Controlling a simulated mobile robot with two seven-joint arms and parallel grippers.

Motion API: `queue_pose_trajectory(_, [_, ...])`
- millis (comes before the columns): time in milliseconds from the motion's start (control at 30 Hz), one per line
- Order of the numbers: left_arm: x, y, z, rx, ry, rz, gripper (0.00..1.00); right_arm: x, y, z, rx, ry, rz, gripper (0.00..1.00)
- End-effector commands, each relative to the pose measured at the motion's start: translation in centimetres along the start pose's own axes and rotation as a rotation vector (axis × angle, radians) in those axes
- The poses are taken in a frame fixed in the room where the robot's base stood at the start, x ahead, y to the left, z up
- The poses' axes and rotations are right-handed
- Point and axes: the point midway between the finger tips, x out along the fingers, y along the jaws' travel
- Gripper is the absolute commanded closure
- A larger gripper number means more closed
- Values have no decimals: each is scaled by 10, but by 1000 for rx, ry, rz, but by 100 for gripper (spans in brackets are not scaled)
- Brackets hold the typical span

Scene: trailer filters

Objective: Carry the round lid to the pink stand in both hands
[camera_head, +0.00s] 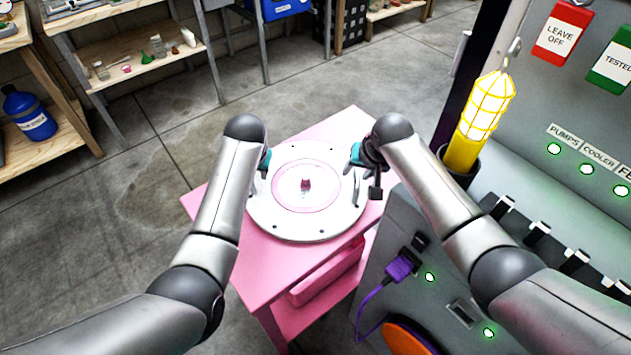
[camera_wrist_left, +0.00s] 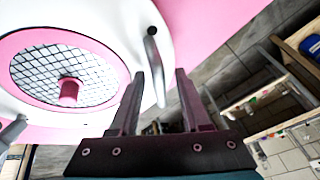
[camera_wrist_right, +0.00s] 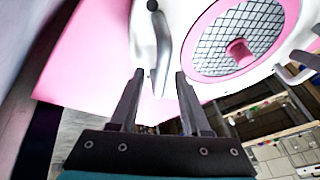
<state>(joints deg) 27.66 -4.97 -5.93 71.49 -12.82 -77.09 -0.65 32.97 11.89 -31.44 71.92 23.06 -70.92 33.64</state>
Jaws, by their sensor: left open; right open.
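The round white lid (camera_head: 325,223) lies flat on the top of the pink stand (camera_head: 265,268). It has a pink ring with mesh and a pink knob (camera_head: 305,183) at its centre, and a curved metal handle on each side. My left gripper (camera_head: 264,170) is at the lid's left side, open, with one handle (camera_wrist_left: 155,65) showing between its fingertips in the left wrist view. My right gripper (camera_head: 356,160) is at the right side, open, with the other handle (camera_wrist_right: 162,50) between its fingertips in the right wrist view. Neither gripper is shut on a handle.
A grey machine panel (camera_head: 560,210) with a lit yellow lamp (camera_head: 485,115) stands close on the right. A purple plug (camera_head: 400,266) and cable stick out near the stand. Shelves (camera_head: 130,65) stand at the back left. The concrete floor left of the stand is clear.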

Motion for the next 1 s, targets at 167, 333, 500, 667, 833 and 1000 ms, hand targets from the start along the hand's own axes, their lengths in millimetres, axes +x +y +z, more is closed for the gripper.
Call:
queue_pose_trajectory(167, [-3, 0, 0, 0, 1, 0, 53, 0, 0, 0, 0, 0, 0, 53])
queue_pose_trajectory(333, [-18, 1, 0, 0, 3, 1, 53, 0, 0, 0, 0, 0, 0, 53])
queue_pose_trajectory(500, [-42, 1, -1, 0, 5, 1, 53, 0, 0, 0, 0, 0, 0, 53])
queue_pose_trajectory(667, [-68, 0, -1, -1, 4, 1, 53, 0, 0, 0, 0, 0, 0, 53])
queue_pose_trajectory(833, [-94, 0, -1, 0, 3, 0, 53, 0, 0, 0, 0, 0, 0, 53])
queue_pose_trajectory(1000, [-112, 0, 0, 1, 1, 0, 53, 0, 0, 0, 0, 0, 0, 53])
